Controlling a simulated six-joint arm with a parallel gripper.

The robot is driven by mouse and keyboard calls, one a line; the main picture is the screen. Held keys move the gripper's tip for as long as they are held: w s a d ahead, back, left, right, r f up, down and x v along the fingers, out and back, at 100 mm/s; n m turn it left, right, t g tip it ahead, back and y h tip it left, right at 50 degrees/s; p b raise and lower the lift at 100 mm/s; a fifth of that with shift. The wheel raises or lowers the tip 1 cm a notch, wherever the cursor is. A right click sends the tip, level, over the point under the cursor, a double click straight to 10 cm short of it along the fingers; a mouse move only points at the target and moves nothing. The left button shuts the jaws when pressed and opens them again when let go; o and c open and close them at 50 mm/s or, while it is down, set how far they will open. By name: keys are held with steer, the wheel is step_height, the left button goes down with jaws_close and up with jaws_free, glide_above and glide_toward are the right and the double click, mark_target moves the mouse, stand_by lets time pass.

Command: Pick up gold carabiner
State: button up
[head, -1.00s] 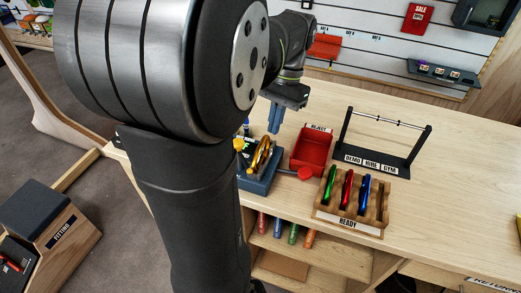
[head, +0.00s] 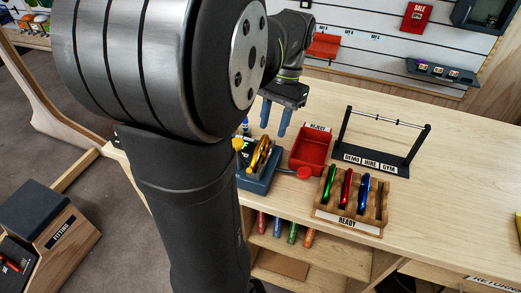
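The gold carabiner (head: 261,153) stands upright in a dark blue fixture (head: 258,182) on the wooden bench, just right of my arm. A yellow knob and a red knob sit on either side of it. My arm hides the fixture's left part. My gripper (head: 274,119) hangs above and slightly behind the carabiner, pointing down. Its two blue fingers are spread apart with nothing between them. It does not touch the carabiner.
A red bin (head: 310,149) labelled REJECT stands right of the fixture. A wooden READY rack (head: 348,222) holds green, red and blue carabiners. A black stand (head: 400,162) with a bar is behind it. The bench's right side (head: 455,190) is clear.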

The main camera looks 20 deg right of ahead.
steer(key=w+a+r+n+h, duration=0.3)
steer(key=a+r+h, duration=0.15)
steer(key=r, duration=0.45)
glide_toward(259, 144)
steer(key=shift+t+y, duration=0.35)
steer(key=shift+t, duration=0.05)
steer(key=f, duration=0.5)
steer(key=shift+s+d+f, duration=0.1)
steer(key=shift+s+d, duration=0.2)
steer(key=shift+s+d+f, duration=0.15)
steer(key=shift+f, duration=0.75)
steer(key=shift+s+d+f, duration=0.1)
steer(key=shift+s+f, duration=0.1)
steer(key=shift+f, duration=0.7)
steer(key=shift+s+d+f, duration=0.15)
steer(key=shift+f, duration=0.75)
jaws_close()
